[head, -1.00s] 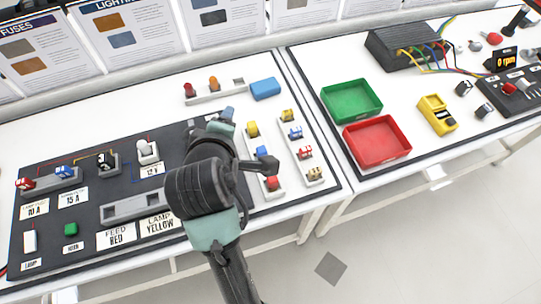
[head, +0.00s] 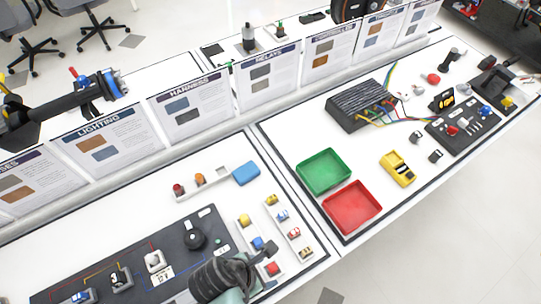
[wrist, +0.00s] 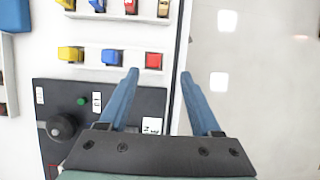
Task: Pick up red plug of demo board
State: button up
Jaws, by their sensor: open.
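The red plug (wrist: 154,61) sits at the right end of a white rack (wrist: 90,66) in the wrist view. It also shows in the head view (head: 273,268), beside my arm. A blue plug (wrist: 111,57) and a yellow plug (wrist: 70,54) share its rack. My gripper (wrist: 159,76) is open and empty. Its blue fingers point toward the rack, with the red plug seen between and just beyond their tips; I cannot tell the height gap. The dark demo board (wrist: 95,100) lies under part of the gripper, and my arm hides some of it in the head view.
A second rack with several plugs (head: 282,215) stands beside the first. The table edge and open floor (wrist: 260,90) lie just right of the gripper in the wrist view. A green tray (head: 324,172) and a red tray (head: 352,208) stand on the adjoining table.

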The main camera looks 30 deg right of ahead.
aim_at(272, 268)
jog(key=x, duration=0.4)
jog(key=shift+w+f, duration=0.15)
jog(key=shift+f, duration=0.1)
jog(key=x, duration=0.4)
jog(key=shift+w+a+f, duration=0.2)
jog(key=shift+w+f, duration=0.05)
jog(key=shift+w, duration=0.15)
jog(key=shift+d+f, duration=0.15)
jog(key=shift+f, duration=0.2)
grip_shut()
